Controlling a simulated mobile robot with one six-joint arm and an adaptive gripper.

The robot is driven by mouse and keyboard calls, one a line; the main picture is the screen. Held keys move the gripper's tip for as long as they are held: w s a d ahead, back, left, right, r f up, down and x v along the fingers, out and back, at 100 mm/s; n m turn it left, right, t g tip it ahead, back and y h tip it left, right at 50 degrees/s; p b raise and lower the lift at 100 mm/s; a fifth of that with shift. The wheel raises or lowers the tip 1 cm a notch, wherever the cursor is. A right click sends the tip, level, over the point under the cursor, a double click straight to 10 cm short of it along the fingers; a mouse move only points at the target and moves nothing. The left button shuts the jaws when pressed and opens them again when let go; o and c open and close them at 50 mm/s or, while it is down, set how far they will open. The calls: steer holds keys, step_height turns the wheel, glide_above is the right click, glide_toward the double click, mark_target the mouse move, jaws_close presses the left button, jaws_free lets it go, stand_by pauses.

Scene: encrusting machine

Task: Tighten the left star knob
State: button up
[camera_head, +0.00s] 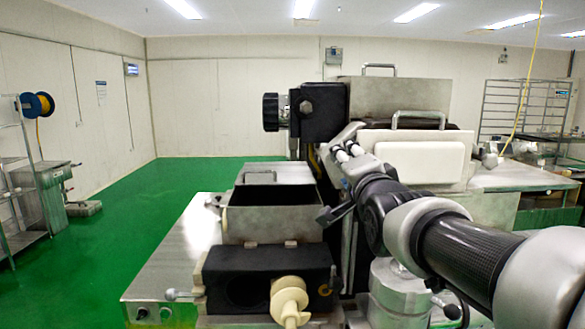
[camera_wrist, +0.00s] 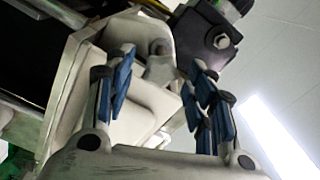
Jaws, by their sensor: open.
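My gripper (camera_head: 346,148) reaches up in front of the machine in the head view, left of a white panel (camera_head: 415,160). In the wrist view my gripper (camera_wrist: 163,75) is open, with blue-padded fingers apart at left and right. A grey rounded knob-like part (camera_wrist: 160,62) shows in the gap between the fingers, beyond or near their tips. I cannot tell whether it is the left star knob or whether the fingers touch it. No star knob shows clearly in the head view, where my arm covers part of the machine.
A dark block (camera_head: 320,108) with a round black knob (camera_head: 270,112) juts left from the machine's top. Below are an open metal hopper (camera_head: 272,222) and a cream screw-shaped part (camera_head: 289,300). Green floor (camera_head: 120,230) at left is free.

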steer(key=s, duration=1.2)
steer(key=shift+w, duration=0.1)
steer(key=s+f+n+g, duration=0.7)
steer(key=s+f, duration=0.5)
steer(key=f, duration=0.2)
steer(key=s+f+n+g, duration=0.6)
steer(key=s+f, duration=0.5)
steer(key=f, duration=0.3)
steer(key=w+r+t+p, duration=0.4)
steer(key=w+r+t, duration=0.4)
steer(key=r, duration=0.6)
steer(key=w+r+t+p, duration=0.45)
steer(key=w+r, duration=0.55)
steer(key=r, duration=0.4)
steer(key=w+p, duration=0.3)
steer(key=w, duration=1.4)
steer(key=shift+a+n, duration=0.2)
steer(key=shift+n, duration=0.1)
